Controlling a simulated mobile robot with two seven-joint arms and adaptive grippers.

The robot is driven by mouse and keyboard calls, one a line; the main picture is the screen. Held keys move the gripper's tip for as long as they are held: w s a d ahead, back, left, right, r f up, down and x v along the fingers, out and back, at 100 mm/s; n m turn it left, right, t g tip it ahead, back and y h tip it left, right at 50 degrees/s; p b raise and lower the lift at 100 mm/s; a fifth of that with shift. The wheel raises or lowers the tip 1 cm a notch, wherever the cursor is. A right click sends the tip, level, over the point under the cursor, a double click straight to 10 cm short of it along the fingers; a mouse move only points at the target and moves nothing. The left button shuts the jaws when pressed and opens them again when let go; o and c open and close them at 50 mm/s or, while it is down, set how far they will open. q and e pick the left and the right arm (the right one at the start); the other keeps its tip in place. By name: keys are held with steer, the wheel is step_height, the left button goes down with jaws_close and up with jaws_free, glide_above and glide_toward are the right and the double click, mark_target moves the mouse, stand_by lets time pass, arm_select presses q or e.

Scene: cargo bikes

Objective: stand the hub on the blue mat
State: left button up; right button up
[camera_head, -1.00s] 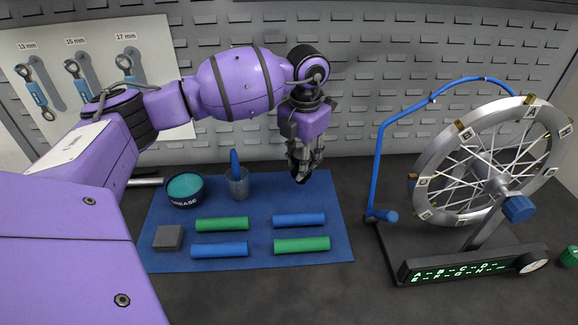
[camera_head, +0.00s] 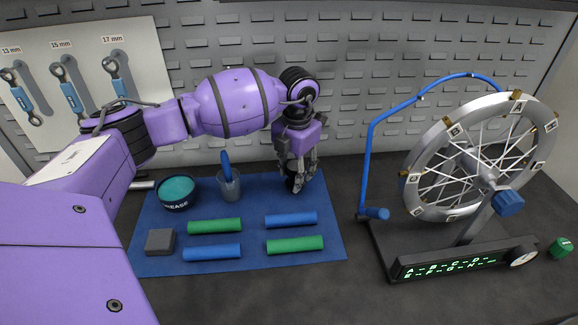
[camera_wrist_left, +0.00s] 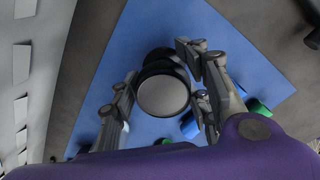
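The hub (camera_wrist_left: 163,95) is a dark, round, flanged part with a silver end face turned to the left wrist camera. In the head view the hub (camera_head: 292,184) is a small dark shape low between the fingers, partly hidden. It looks upright at the back right of the blue mat (camera_head: 254,198) and seems to rest on it. My left gripper (camera_head: 299,182) points down around the hub. In the wrist view its fingers stand on both sides of the hub, with slim blue gaps showing, so it looks open. My right gripper is out of view.
A grease tub (camera_head: 177,191), a cup (camera_head: 229,186) with a blue tool, a grey block (camera_head: 160,241) and green and blue rolls (camera_head: 291,220) lie on the mat. A wheel stand (camera_head: 440,247) is at right. Bare mat lies right of the hub.

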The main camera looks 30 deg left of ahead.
arm_select(q)
steer(key=shift+o, duration=0.4)
steer(key=shift+r, duration=0.1)
steer(key=r, duration=1.2)
steer(key=shift+d+r, duration=0.15)
steer(key=shift+d, duration=0.1)
